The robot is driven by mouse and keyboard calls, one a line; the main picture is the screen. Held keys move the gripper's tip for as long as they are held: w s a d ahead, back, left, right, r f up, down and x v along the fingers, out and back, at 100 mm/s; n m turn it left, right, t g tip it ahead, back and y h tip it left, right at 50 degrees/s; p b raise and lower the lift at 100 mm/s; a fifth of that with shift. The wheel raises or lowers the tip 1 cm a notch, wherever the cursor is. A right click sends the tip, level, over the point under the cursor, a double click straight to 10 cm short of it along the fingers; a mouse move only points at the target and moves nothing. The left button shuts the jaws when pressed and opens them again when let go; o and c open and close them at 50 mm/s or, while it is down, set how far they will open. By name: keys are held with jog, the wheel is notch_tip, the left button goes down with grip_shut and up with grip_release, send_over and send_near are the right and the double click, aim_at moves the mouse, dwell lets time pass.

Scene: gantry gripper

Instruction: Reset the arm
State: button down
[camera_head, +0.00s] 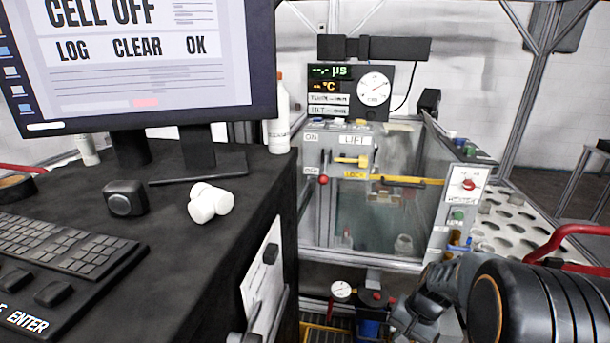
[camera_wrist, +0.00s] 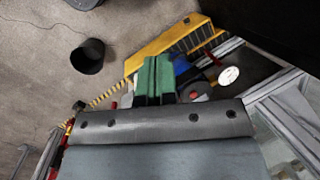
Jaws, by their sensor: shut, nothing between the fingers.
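My gripper (camera_wrist: 155,80) shows in the wrist view as two green finger pads pressed together, with nothing between them. It points down toward the floor area in front of the cell. In the head view my arm's dark links fill the lower right corner, in front of the cell, and the fingertips cannot be made out there. The glass-fronted cell (camera_head: 375,215) stands behind the arm, with a yellow lift handle (camera_head: 351,161) and a yellow lock bar (camera_head: 408,181) on its front.
A black desk (camera_head: 170,240) with a monitor (camera_head: 150,60) and keyboard (camera_head: 65,250) is at left. A perforated white tray (camera_head: 510,228) and red rail (camera_head: 570,235) are at right. In the wrist view, a black bin (camera_wrist: 88,56) stands on open floor.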

jog(key=s+a+r+n+t+h+p, duration=0.1)
jog(key=s+a+r+n+p, duration=0.1)
jog(key=r, duration=0.5)
jog(key=s+a+r+n+t+h+p, duration=0.1)
jog(key=s+a+r+n+p, duration=0.1)
jog(key=r, duration=0.6)
jog(key=s+a+r+n+t+h+p, duration=0.1)
jog(key=s+a+r+n+t+p, duration=0.1)
jog(key=r, duration=0.6)
jog(key=s+p, duration=0.1)
jog(key=p, duration=0.1)
jog(key=shift+s+n+h+p, duration=0.15)
jog(key=shift+n+h+p, duration=0.15)
jog(key=shift+p, duration=0.1)
